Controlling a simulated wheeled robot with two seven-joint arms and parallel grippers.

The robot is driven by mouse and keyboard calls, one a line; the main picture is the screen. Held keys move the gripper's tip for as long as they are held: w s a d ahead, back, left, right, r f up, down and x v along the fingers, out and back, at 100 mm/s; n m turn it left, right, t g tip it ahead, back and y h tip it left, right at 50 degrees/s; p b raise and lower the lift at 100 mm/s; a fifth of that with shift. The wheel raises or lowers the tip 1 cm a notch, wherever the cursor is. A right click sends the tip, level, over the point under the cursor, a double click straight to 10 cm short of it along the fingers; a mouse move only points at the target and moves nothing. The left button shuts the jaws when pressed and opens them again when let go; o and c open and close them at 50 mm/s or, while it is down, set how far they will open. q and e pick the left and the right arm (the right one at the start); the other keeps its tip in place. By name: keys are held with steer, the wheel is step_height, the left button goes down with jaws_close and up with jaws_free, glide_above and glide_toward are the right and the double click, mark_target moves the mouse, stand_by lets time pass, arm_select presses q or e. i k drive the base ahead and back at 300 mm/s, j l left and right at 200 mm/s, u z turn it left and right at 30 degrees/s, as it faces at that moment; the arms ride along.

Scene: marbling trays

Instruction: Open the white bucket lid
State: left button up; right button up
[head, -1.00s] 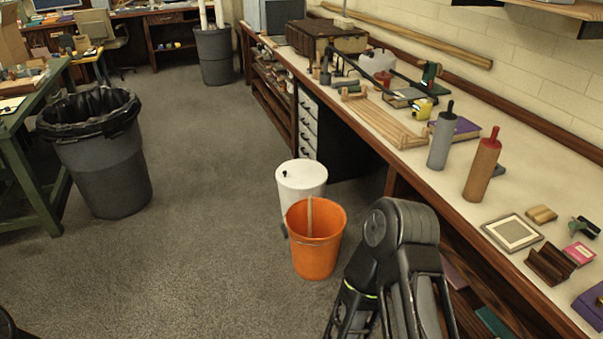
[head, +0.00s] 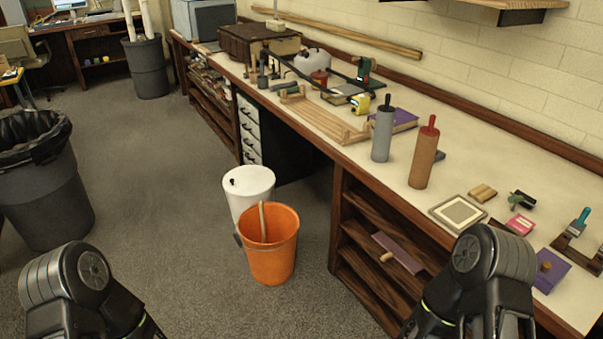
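A white bucket (head: 238,207) stands on the floor in the middle of the head view. Its white lid (head: 250,181) lies on top and has a small dark knob or hole near its left edge. The orange bucket in front hides the white bucket's lower right side. Parts of both my arms show at the bottom left and bottom right, well short of the white bucket. Neither gripper's fingers can be seen.
An orange bucket (head: 272,262) with a wooden stick in it stands in front of the white one. A long workbench (head: 400,208) with rollers and tools runs along the right. A black-lined bin (head: 45,205) stands at left. Grey floor (head: 150,215) between is clear.

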mark_target(251, 180)
steer(key=i+j+z, duration=0.25)
steer(key=z, duration=0.15)
steer(key=i+j+z, duration=0.5)
steer(key=j+z, duration=0.3)
steer(key=i+j+z, duration=0.15)
steer(key=j+z, duration=0.25)
steer(key=i+j, duration=0.15)
steer(key=j, duration=0.5)
steer(key=i+j+z, duration=0.1)
steer(key=j, duration=0.6)
steer(key=i+j+z, duration=0.1)
steer(key=j, duration=0.55)
steer(key=i+j, duration=0.1)
steer(key=j, duration=0.6)
steer(key=i+j+z, duration=0.1)
steer(key=j, duration=0.55)
